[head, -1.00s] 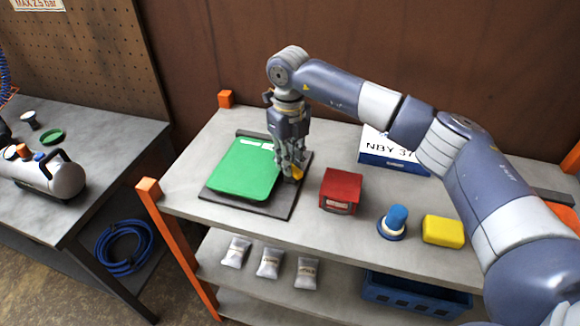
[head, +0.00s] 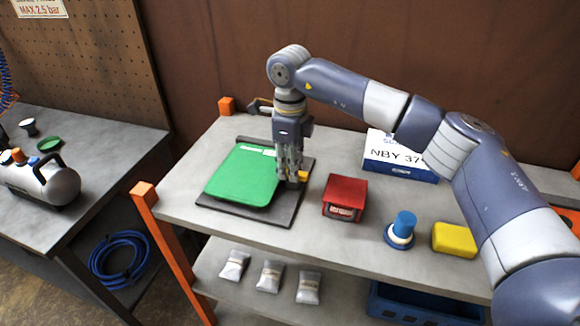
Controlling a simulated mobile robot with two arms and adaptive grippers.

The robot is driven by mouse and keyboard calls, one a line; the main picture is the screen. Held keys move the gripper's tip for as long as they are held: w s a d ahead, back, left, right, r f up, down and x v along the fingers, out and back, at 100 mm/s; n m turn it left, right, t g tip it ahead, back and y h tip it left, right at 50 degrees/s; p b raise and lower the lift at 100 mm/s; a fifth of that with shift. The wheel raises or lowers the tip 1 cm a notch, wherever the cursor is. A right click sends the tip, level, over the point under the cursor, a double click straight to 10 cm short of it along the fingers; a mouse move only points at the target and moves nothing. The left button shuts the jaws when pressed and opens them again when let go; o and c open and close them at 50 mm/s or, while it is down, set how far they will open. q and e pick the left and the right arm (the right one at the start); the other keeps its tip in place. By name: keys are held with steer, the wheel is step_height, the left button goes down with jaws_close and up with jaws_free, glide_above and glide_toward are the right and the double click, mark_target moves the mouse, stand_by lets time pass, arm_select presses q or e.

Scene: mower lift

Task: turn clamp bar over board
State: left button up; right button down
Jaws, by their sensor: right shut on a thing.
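The green board (head: 241,177) lies flat on a dark base plate (head: 262,216) on the upper shelf of the bench. My right gripper (head: 291,180) points straight down at the right edge of the board and is shut on the clamp bar. My left gripper is not in view.
A red box (head: 345,197), a blue-topped stamp-like object (head: 403,227) and a yellow block (head: 454,239) stand to the right. A blue and white box (head: 399,157) is behind my right arm. Orange posts (head: 146,196) mark the shelf corners. The shelf left of the plate is clear.

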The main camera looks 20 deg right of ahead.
stand_by(0.4)
steer(key=c, duration=1.5)
jaws_free()
step_height(320, 180, up, 12)
steer(key=shift+r, duration=0.1)
